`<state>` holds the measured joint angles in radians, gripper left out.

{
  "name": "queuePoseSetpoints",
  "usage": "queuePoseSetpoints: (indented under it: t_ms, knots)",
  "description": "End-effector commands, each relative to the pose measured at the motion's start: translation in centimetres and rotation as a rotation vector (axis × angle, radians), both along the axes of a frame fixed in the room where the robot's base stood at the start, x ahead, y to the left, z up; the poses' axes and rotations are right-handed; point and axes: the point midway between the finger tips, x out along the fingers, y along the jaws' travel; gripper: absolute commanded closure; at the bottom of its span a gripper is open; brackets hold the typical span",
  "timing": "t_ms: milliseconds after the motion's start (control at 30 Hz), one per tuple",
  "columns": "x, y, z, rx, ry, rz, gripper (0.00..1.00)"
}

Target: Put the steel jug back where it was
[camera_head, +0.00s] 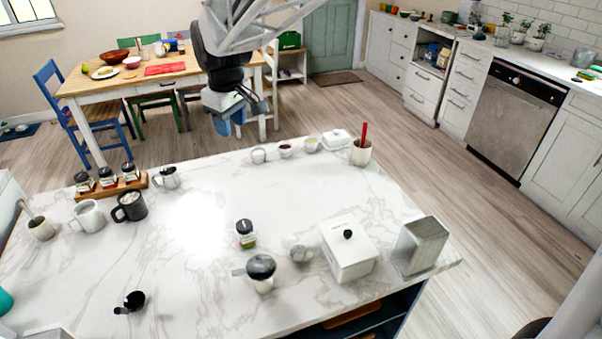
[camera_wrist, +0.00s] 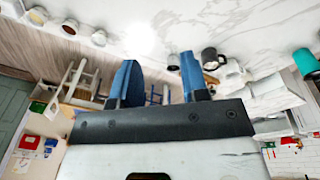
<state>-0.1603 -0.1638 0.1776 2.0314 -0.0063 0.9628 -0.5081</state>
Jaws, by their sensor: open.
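The steel jug (camera_head: 167,179), a small grey metal pitcher, stands upright on the marble counter near its far left edge. It is between the spice rack and the white dish side of the counter, close behind a dark mug. In the wrist view a small part of what looks like the jug (camera_wrist: 173,61) shows beside the right finger, which partly hides it. My gripper (camera_head: 231,121) hangs beyond the counter's far edge, to the right of the jug and apart from it. Its blue fingers (camera_wrist: 157,80) are spread, with nothing held between them.
A dark mug (camera_head: 130,206), white mug (camera_head: 88,216) and spice rack (camera_head: 110,190) crowd the counter's left. A spice jar (camera_head: 245,234), moka pot (camera_head: 262,272), white box (camera_head: 347,252) and steel canister (camera_head: 420,246) stand nearer. The counter's middle is clear.

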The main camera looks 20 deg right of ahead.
Motion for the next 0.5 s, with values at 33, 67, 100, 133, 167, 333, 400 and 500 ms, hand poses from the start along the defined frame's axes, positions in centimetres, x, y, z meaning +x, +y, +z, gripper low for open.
queuePoseSetpoints:
  t_ms: [33, 67, 100, 133, 167, 333, 400, 500]
  knots:
    - [-1.5, -0.8, 0.4, 0.004, -0.006, -0.031, 0.59]
    - [-2.3, -1.2, 0.4, 0.006, -0.008, -0.049, 0.59]
    - [-3.4, -1.7, 0.6, 0.009, -0.012, -0.075, 0.59]
    - [-4.3, -2.1, 0.6, 0.011, -0.013, -0.093, 0.59]
    - [-5.1, -2.4, 0.7, 0.014, -0.017, -0.112, 0.59]
    - [-9.8, -4.4, 0.8, 0.028, -0.03, -0.22, 0.59]
    - [-11.8, -5.1, 0.7, 0.034, -0.036, -0.264, 0.59]
    - [-14.6, -6.1, 0.4, 0.043, -0.044, -0.327, 0.59]
